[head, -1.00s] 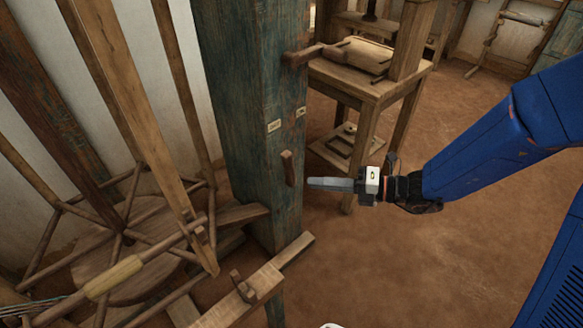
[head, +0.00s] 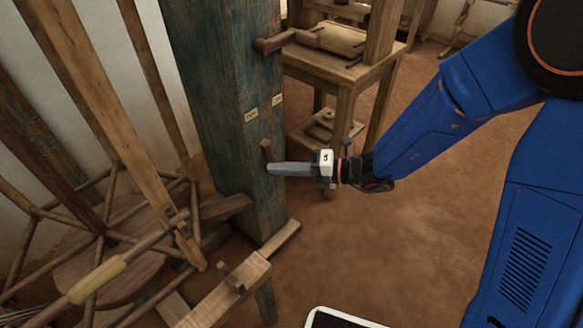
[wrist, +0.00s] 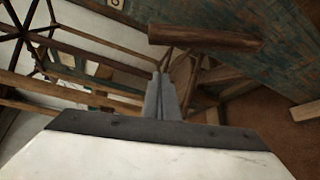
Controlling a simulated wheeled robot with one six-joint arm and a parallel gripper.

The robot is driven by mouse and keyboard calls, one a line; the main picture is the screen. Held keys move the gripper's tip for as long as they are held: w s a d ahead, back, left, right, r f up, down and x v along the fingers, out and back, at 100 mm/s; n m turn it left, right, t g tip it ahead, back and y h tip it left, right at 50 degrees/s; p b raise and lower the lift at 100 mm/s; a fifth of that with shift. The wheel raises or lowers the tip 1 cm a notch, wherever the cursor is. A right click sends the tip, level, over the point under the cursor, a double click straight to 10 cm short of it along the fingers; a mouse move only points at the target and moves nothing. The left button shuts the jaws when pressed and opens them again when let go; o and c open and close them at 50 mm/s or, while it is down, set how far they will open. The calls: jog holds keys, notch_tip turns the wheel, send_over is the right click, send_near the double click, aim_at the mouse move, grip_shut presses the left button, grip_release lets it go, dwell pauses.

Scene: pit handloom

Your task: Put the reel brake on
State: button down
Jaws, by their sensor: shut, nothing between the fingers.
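A short wooden lever (head: 265,149), which I take for the reel brake, is on the face of the blue-green post (head: 232,80). Two small pale labels (head: 251,115) (head: 278,99) sit above it; their lettering is too small to read surely. My gripper (head: 272,169) is shut and empty, its tips at the lever's lower part, which they hide in the head view. In the wrist view the lever (wrist: 205,38) lies across just beyond the closed fingertips (wrist: 161,78). I cannot tell whether they touch.
Another wooden handle (head: 285,41) sticks out higher on the post. A spoked wooden reel (head: 110,235) stands at left, with a wooden beam (head: 228,290) low in front. A wooden stand (head: 345,75) is behind at right. Open earth floor lies to the right.

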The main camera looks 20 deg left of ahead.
aim_at(269, 151)
jog(key=shift+w+a+r, duration=0.15)
jog(key=shift+w+a, duration=0.65)
jog(key=shift+a, duration=0.15)
jog(key=shift+w+a+r, duration=0.1)
jog(key=shift+w+a, duration=0.65)
jog(key=shift+a, duration=0.2)
jog(key=shift+w, duration=0.1)
jog(key=shift+w+d+r+m+y, duration=0.1)
jog(key=shift+w+d+m+y, duration=0.15)
jog(key=shift+w, duration=0.15)
jog(key=shift+w+d+r+m+y, duration=0.15)
jog(key=shift+w+m, duration=0.1)
jog(key=shift+w, duration=0.15)
jog(key=w+d+m+y, duration=0.2)
jog(key=w+d+m, duration=0.1)
jog(key=w, duration=0.4)
jog(key=shift+w+m+g, duration=0.3)
jog(key=shift+w+g, duration=0.05)
jog(key=shift+g, duration=0.05)
jog(key=shift+w, duration=0.1)
